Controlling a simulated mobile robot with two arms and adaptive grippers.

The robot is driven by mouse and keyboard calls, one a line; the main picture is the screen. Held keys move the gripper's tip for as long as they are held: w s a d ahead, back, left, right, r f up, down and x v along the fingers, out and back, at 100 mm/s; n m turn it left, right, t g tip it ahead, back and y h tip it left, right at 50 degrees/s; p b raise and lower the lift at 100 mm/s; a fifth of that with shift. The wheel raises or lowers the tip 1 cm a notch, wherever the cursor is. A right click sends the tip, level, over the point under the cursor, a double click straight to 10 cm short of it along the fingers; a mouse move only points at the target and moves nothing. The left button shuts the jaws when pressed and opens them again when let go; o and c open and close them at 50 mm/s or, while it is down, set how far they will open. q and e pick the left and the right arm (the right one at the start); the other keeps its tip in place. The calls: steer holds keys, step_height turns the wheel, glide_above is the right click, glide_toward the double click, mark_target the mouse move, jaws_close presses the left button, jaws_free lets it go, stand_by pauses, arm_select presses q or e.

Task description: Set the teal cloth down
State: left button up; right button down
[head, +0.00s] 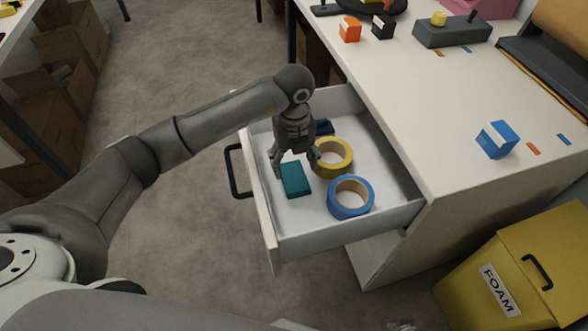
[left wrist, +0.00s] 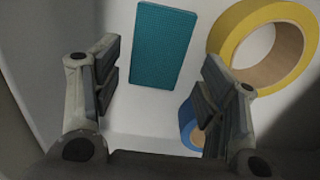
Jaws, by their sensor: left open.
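The teal cloth (head: 296,179) is a flat folded rectangle lying on the white floor of the open drawer (head: 262,203). It also shows between and beyond the fingers in the left wrist view (left wrist: 163,46). My left gripper (head: 293,165) points down into the drawer, just above the cloth. Its fingers are spread apart and hold nothing. In the left wrist view the gripper (left wrist: 160,95) has clear white drawer floor between its fingertips. My right gripper is not in view.
A yellow tape roll (head: 347,165) and a blue tape roll (head: 361,208) lie right of the cloth in the drawer. The desk (head: 440,110) stands right; a yellow FOAM bin (head: 470,270) stands lower right.

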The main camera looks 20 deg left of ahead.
mark_target(294, 176)
arm_select(q)
step_height(294, 176, up, 7)
steer(key=shift+p, duration=0.3)
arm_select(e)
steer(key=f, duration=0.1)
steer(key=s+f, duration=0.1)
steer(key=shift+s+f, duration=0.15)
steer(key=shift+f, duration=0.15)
